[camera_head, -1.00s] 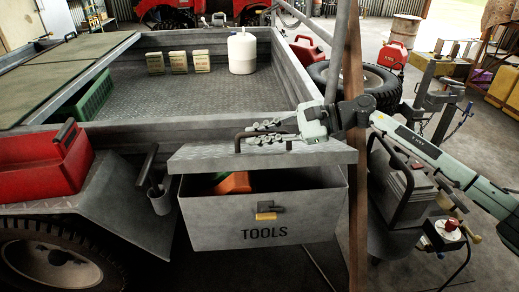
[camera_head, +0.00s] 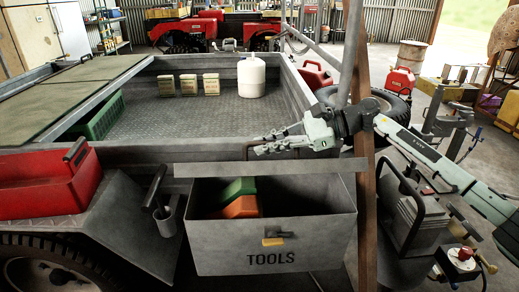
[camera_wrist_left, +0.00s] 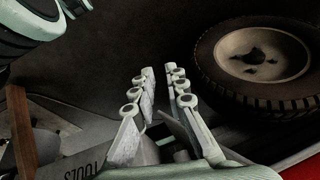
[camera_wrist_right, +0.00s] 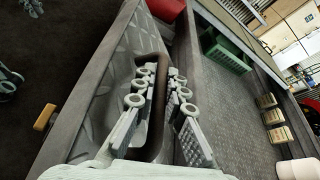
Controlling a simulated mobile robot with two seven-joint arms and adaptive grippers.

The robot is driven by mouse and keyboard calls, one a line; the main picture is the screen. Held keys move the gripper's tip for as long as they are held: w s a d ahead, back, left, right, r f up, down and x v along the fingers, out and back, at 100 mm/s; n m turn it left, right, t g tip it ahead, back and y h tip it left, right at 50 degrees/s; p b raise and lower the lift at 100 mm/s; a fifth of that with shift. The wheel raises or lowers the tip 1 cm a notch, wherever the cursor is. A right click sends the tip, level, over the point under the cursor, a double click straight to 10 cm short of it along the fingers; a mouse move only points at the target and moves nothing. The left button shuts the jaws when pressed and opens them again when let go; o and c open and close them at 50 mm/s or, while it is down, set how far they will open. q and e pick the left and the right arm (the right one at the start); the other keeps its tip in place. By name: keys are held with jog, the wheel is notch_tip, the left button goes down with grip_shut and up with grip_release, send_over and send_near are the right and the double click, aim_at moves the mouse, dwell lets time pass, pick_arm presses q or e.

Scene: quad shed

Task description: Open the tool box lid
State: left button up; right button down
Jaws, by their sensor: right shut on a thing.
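The grey metal tool box (camera_head: 320,232), lettered TOOLS, hangs at the trailer's rear. Its lid (camera_head: 265,169) is tilted up, showing nearly edge-on as a band above the opening. Inside are a green item (camera_head: 237,188) and an orange item (camera_head: 241,207). My right gripper (camera_head: 257,147) is at the lid's top, shut on the dark lid handle (camera_wrist_right: 143,88), which shows between its fingers in the right wrist view. My left gripper (camera_wrist_left: 160,72) is open and empty, near the box; it is outside the head view.
A red tool carrier (camera_head: 45,185) sits on the left fender, beside a grey cup (camera_head: 165,217). The trailer bed (camera_head: 180,122) holds small boxes (camera_head: 189,84) and a white jug (camera_head: 251,78).

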pick_arm(q)
jog(key=w+t, duration=0.2)
jog(key=w, duration=0.2)
jog(key=w+a+m+t, duration=0.1)
jog(key=w+t, duration=0.1)
jog(key=w, duration=0.3)
jog(key=w+a+r+m+t, duration=0.1)
jog(key=w+t, duration=0.1)
jog(key=w, duration=0.3)
jog(key=shift+a, duration=0.1)
grip_shut()
jog(key=w+d+r+m+t+h, duration=0.3)
jog(key=w+r+m+t+h, duration=0.1)
jog(key=w+r+m+t, duration=0.5)
jog(key=s+d+r+m+g+h, duration=0.1)
jog(key=s+d+m+g+h, duration=0.15)
jog(key=d+m+h, duration=0.65)
jog(key=s+d+r+m+g+h, duration=0.1)
jog(key=d+m+g+h, duration=0.25)
jog(key=m+h, duration=1.05)
jog(key=shift+w+d+r+m+y, duration=0.6)
jog(key=shift+w+d+r, duration=0.55)
jog(key=shift+r, duration=0.35)
jog(key=shift+w+d+r+m+y, duration=0.6)
jog(key=shift+w+d+r, duration=0.45)
jog(key=shift+r, duration=0.5)
jog(key=shift+w+d+r+m+y, duration=0.55)
jog(key=shift+w+d+r, duration=0.6)
jog(key=shift+r, duration=0.35)
